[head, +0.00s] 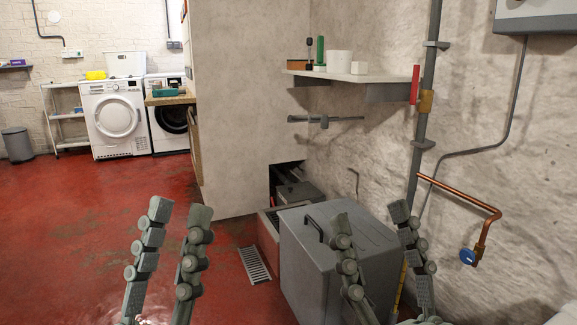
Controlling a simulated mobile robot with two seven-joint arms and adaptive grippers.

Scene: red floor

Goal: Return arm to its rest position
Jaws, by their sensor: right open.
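My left gripper (180,212) shows at the bottom left of the head view. Its two grey fingers stand apart with only red floor visible between them, so it is open and empty. My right gripper (369,217) shows at the bottom, right of centre. Its two fingers are spread wide and nothing is held between them. Its fingers overlap the grey box in the picture; whether they touch it cannot be told. Both grippers point up in the picture. The rest of both arms is out of view.
A grey box with a handle (302,262) stands on the floor by the right wall. A floor grate (254,265) lies beside it. A copper pipe with a blue valve (467,257) and a wall shelf (355,77) are at right. Open red floor (70,225) spreads left, with washing machines (113,119) far back.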

